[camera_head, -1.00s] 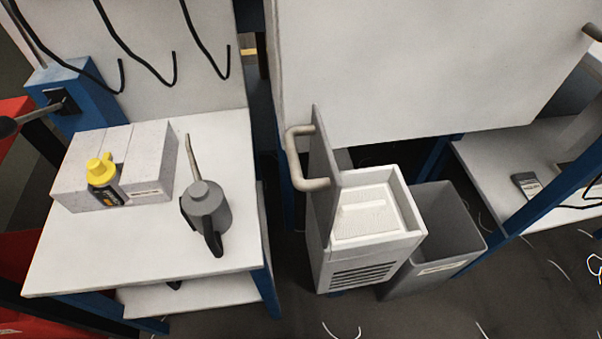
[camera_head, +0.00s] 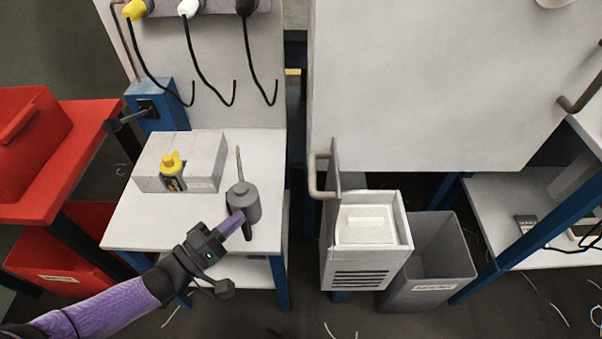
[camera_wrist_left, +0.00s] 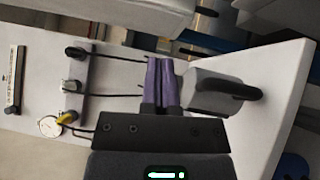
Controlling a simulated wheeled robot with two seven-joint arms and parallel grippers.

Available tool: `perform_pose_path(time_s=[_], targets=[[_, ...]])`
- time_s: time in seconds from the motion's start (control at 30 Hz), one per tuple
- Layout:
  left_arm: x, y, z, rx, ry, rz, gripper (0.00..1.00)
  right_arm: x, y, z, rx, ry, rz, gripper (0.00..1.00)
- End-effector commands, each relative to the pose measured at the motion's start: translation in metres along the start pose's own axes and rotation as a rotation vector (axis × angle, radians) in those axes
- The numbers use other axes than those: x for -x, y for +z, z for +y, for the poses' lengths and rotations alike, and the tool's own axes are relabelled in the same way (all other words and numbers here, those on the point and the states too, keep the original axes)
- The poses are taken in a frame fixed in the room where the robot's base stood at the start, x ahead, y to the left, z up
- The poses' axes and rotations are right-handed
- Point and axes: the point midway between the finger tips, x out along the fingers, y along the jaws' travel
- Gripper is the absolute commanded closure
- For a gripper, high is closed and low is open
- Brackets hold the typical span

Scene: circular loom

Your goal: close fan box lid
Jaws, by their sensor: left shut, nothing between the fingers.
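The fan box (camera_head: 360,280) is a white box with a slatted vent on its front, standing on the right of the white table. Its lid (camera_head: 334,200) is a thin grey panel standing upright on the box's left edge, so the box is open. A bent handle (camera_head: 318,176) sticks out from the lid's left side. My left gripper (camera_head: 236,220) has purple fingers that are shut and empty. It is over the table by the grey oil can, to the left of the lid and apart from it. The fingers also show shut in the left wrist view (camera_wrist_left: 160,78). My right gripper is not in view.
The grey oil can (camera_head: 243,203) with a thin spout stands very near my left fingers. A grey box (camera_head: 205,160) with a yellow-capped bottle (camera_head: 172,172) is behind it. A grey bin (camera_head: 440,255) stands right of the fan box. A large white panel (camera_head: 430,90) rises behind.

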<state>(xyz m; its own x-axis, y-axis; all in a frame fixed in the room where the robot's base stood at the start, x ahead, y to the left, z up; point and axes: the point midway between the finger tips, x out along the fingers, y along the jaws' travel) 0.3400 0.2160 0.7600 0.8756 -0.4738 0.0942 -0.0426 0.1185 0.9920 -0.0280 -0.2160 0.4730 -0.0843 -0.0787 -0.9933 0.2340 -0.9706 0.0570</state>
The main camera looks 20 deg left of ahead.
Motion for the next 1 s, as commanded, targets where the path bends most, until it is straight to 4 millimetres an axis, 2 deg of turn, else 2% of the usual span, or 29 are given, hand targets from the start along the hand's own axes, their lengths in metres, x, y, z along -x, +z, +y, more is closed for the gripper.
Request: perform_pose_path(time_s=[0.07, 0.23, 0.63, 0.8, 1.0], targets=[[-0.003, 0.002, 0.011, 0.033, 0.026, -0.016, 1.00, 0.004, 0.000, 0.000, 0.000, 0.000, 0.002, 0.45], [-0.020, 0.003, 0.012, 0.045, 0.036, -0.021, 1.00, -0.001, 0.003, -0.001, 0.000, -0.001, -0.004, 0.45], [-0.106, 0.004, 0.012, 0.042, 0.034, -0.020, 1.00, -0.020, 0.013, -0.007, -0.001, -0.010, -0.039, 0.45], [-0.123, 0.025, 0.016, 0.044, 0.033, -0.019, 1.00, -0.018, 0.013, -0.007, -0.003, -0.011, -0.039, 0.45], [-0.130, 0.033, 0.017, 0.041, 0.031, -0.018, 1.00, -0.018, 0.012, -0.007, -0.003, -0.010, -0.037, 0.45]])
